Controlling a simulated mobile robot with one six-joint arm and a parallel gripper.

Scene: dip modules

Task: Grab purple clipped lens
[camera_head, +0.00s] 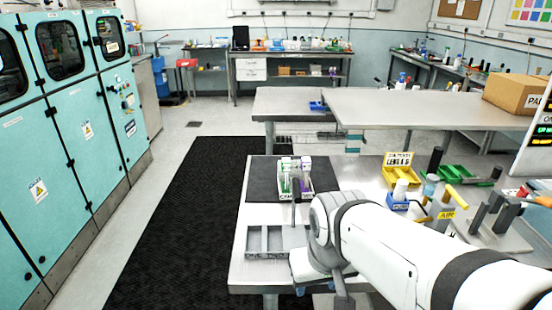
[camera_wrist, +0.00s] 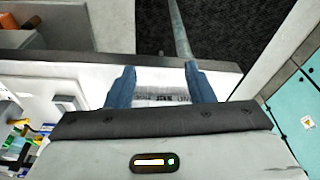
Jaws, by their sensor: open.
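A white rack (camera_head: 309,194) stands on the black mat on the near table in the head view. It holds upright pieces with green and purple parts. The purple piece does not show clearly in the wrist view.
A grey two-compartment tray (camera_head: 265,255) sits at the table's front left. A yellow bin (camera_head: 400,172), a blue bin (camera_head: 397,205) and a green bin (camera_head: 462,172) stand to the right, near several upright tools. The black mat (camera_head: 262,180) is bare around the rack.

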